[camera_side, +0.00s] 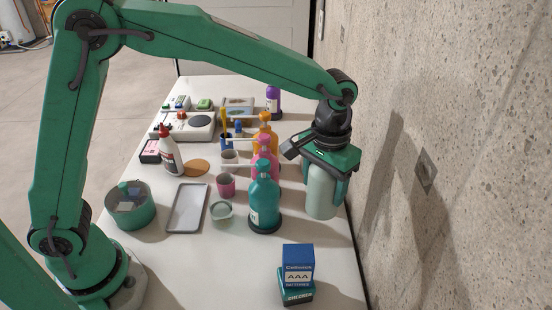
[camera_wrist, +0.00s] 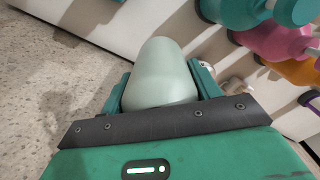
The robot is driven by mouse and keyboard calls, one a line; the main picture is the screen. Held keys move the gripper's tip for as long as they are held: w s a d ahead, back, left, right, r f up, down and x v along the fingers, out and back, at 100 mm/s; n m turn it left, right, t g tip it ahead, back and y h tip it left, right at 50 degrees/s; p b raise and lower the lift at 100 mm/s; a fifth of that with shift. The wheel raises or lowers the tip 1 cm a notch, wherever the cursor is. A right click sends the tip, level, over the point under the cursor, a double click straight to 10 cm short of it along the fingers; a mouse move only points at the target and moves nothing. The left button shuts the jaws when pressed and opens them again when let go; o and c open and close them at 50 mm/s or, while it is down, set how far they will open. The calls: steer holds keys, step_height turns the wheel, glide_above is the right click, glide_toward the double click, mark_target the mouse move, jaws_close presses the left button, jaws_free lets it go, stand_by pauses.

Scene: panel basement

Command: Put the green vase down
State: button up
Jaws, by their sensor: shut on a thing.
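The green vase (camera_side: 321,191) is pale green and smooth, and it is upright in the side view, close to the table's right edge by the wall. My gripper (camera_side: 327,172) is shut on it from above, with a finger on either side. In the wrist view the vase (camera_wrist: 160,76) sits between the two fingers of my gripper (camera_wrist: 162,92). I cannot tell whether its base touches the table. Its top is hidden by my gripper.
A teal pump bottle (camera_side: 264,202) stands just left of the vase, with pink and orange ones behind. Stacked boxes (camera_side: 298,262) stand in front. A grey tray (camera_side: 187,208) and round tin (camera_side: 130,207) are further left. The concrete wall (camera_side: 440,120) is close on the right.

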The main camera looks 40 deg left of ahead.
steer(key=w+a+r+m, duration=0.1)
steer(key=w+a+r, duration=0.1)
steer(key=a+r, duration=0.6)
steer(key=w+a+r+m, duration=0.1)
steer(key=w+a+r, duration=0.2)
steer(key=a+r, duration=0.6)
steer(key=a, duration=0.5)
steer(key=shift+r+m, duration=0.3)
steer(key=shift+m, duration=0.1)
steer(key=shift+w, duration=0.1)
steer(key=s+a+r+n, duration=0.2)
steer(key=a, duration=1.1)
steer(key=s+a+r+n, duration=0.3)
steer(key=a, duration=0.9)
step_height(320, 180, down, 29)
steer(key=shift+w+f, duration=0.15)
steer(key=shift+w, duration=0.15)
steer(key=shift+a+f, duration=0.1)
